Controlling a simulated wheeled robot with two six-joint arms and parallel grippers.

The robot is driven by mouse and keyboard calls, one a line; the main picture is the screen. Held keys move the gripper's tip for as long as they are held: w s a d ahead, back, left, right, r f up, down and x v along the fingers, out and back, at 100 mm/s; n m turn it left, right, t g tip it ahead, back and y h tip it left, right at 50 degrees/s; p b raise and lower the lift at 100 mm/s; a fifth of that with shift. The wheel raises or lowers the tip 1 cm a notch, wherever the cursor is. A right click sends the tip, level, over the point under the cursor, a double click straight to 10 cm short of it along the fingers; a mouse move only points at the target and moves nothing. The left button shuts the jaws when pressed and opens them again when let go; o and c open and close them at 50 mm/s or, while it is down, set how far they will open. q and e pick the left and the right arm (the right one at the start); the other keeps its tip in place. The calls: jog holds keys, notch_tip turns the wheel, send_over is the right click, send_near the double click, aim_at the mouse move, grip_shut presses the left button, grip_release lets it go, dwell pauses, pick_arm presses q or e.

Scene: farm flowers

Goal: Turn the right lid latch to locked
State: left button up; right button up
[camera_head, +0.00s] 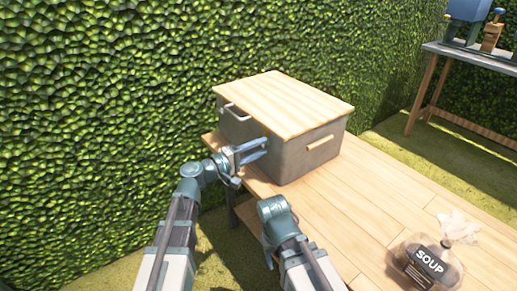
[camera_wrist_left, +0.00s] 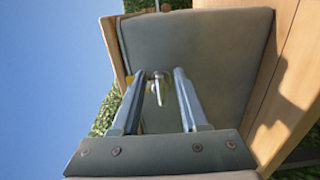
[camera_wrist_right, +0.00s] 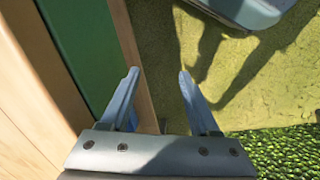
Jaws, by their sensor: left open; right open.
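A grey box (camera_head: 291,157) with a pale wooden lid (camera_head: 285,100) stands on the wooden table. In the left wrist view, a small metal latch (camera_wrist_left: 157,88) sits on the box's grey side (camera_wrist_left: 230,60), near the lid's edge (camera_wrist_left: 112,45). My left gripper (camera_head: 264,148) is open at that side, its fingers on either side of the latch with visible gaps. The latch is hidden in the head view. My right gripper (camera_wrist_right: 158,73) is open and empty, pointing down beside the table edge. Its fingers are not visible in the head view.
A bag labelled SOUP (camera_head: 430,262) lies on the table's (camera_head: 375,195) near right part. A hedge (camera_head: 120,90) stands behind. Another table (camera_head: 470,56) is at far right.

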pick_arm(q)
jog(key=v, duration=1.4)
jog(key=s+d+f+m+g+y, duration=0.3)
jog(key=s+d+f+g, duration=0.15)
jog(key=f, duration=0.35)
jog(key=s+d+f+m+g+y, duration=0.3)
jog(key=s+d+f+m+g, duration=0.15)
jog(key=d+f, duration=0.2)
jog(key=s+a+f+m+g+y, duration=0.25)
jog(key=s+a+f+y, duration=0.25)
jog(key=s+f+y, duration=0.3)
notch_tip(320, 180, up, 34)
jog(key=y+p, duration=0.1)
jog(key=p, duration=3.2)
jog(key=shift+w+a+m+t+y, duration=0.25)
jog(key=shift+a+m+t+y, duration=0.1)
jog(key=shift+a+m+y, duration=0.1)
